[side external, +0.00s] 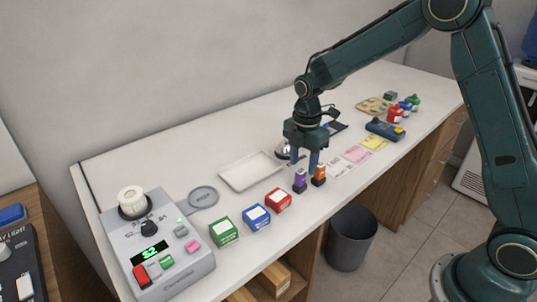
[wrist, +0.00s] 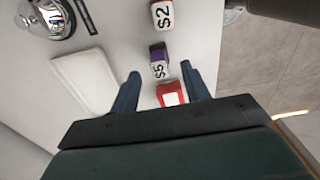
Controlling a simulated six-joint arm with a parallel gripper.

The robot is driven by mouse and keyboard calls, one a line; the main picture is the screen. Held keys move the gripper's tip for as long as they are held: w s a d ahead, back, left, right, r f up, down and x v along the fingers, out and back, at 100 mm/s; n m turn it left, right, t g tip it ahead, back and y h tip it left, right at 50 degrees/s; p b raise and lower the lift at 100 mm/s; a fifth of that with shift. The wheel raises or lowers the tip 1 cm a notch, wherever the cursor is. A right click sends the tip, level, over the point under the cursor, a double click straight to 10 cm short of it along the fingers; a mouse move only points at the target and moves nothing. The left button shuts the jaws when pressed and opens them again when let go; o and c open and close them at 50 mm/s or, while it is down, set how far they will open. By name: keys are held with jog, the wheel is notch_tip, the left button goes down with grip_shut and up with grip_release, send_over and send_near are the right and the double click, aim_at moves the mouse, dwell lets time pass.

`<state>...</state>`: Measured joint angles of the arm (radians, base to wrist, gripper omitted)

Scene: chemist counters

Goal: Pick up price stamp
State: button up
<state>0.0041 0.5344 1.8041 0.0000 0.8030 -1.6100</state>
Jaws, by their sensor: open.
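Two price stamps stand upright on the white counter. The purple stamp (side external: 300,182), marked $5, also shows in the wrist view (wrist: 159,63). The orange stamp (side external: 319,176) stands just right of it; it shows at the top of the wrist view (wrist: 163,16), marked $2. My gripper (side external: 304,166) is open and empty, pointing down just above the stamps. In the wrist view, the purple stamp lies between the fingertips (wrist: 159,73) of my gripper, with no visible contact. The exact height gap is hard to tell.
Red (side external: 278,200), blue (side external: 257,217) and green (side external: 223,232) boxes stand to the left. A white tray (side external: 250,171) and metal bell (side external: 283,150) lie behind. Paper slips (side external: 356,154) and a blue handheld device (side external: 385,129) lie right. The counter's front edge is close.

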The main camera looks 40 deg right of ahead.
aim_at(301, 170)
jog(key=shift+a+f, duration=0.2)
jog(key=shift+f, duration=2.4)
jog(key=shift+w, duration=0.1)
grip_shut()
jog(key=shift+r, duration=0.2)
notch_tip(301, 170, up, 20)
jog(key=shift+f, duration=0.15)
